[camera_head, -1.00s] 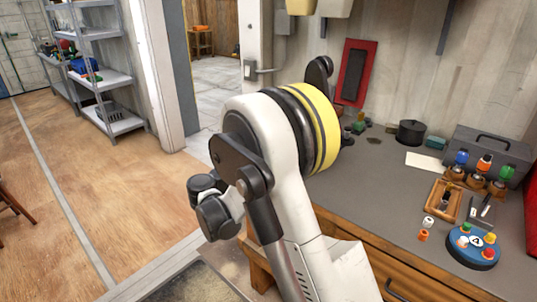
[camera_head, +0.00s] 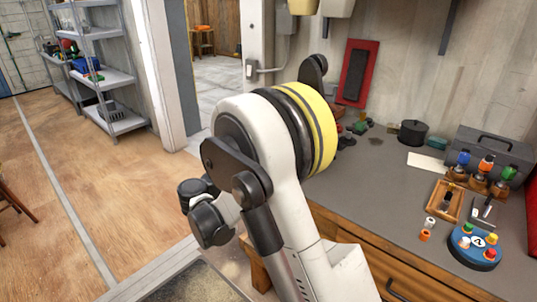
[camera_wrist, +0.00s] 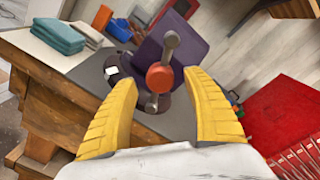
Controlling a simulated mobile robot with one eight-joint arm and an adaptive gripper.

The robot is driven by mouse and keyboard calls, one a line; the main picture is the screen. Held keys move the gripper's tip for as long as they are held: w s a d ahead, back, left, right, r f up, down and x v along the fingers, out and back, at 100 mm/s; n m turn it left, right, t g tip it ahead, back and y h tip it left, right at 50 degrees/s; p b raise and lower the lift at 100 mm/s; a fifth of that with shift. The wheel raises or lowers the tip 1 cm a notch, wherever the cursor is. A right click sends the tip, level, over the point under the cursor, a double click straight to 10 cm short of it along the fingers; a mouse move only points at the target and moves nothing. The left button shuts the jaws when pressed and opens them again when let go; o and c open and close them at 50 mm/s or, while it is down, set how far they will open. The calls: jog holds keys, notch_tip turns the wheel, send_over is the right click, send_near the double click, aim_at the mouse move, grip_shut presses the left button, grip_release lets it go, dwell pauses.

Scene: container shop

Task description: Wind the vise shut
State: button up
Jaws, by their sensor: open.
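In the wrist view my gripper (camera_wrist: 160,80) is open, with its two yellow fingers spread wide and nothing held. Beyond and between the fingertips is what looks like the vise's crank (camera_wrist: 171,42), a grey bar with knobbed ends and an orange hub. Behind it is a dark purple block (camera_wrist: 188,47), apparently the vise body, at the edge of the grey bench top. The jaw gap cannot be made out. In the head view my arm hides the gripper and most or all of the vise.
In the wrist view folded teal cloths (camera_wrist: 58,36) lie at the left and a red surface (camera_wrist: 285,115) is at the right. In the head view the grey bench (camera_head: 385,195) holds a black pot (camera_head: 412,132), a toolbox (camera_head: 490,150) and a blue round board (camera_head: 473,247).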

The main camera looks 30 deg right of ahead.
jog(key=v, duration=0.9)
jog(key=shift+a, duration=0.15)
jog(key=w+a+r+n+t+y, duration=0.2)
jog(key=a+r+n+t+y, duration=0.1)
jog(key=r+n+t, duration=0.3)
jog(key=w+a+r+n+t+y, duration=0.1)
jog(key=a+r+n+t+y, duration=0.2)
jog(key=r+n, duration=0.45)
jog(key=w+a+r+n+t+y, duration=0.2)
jog(key=r+n+t+y, duration=0.3)
jog(key=r, duration=0.3)
jog(key=s+a+f+n+g+y, duration=0.35)
jog(key=s+f+n, duration=0.3)
jog(key=n, duration=0.25)
jog(key=s+a+f+n+g+y, duration=0.25)
jog(key=s+f+n+y, duration=0.25)
jog(key=s+n, duration=0.3)
jog(key=s+d+f+n+g+h, duration=0.1)
jog(key=s+d+f+n+g, duration=0.1)
jog(key=s+f, duration=0.4)
jog(key=s+d+f+n+g+h, duration=0.2)
jog(key=s+d+f+g, duration=0.3)
jog(key=s, duration=0.3)
jog(key=shift+d+f, duration=0.3)
jog(key=shift+f, duration=0.5)
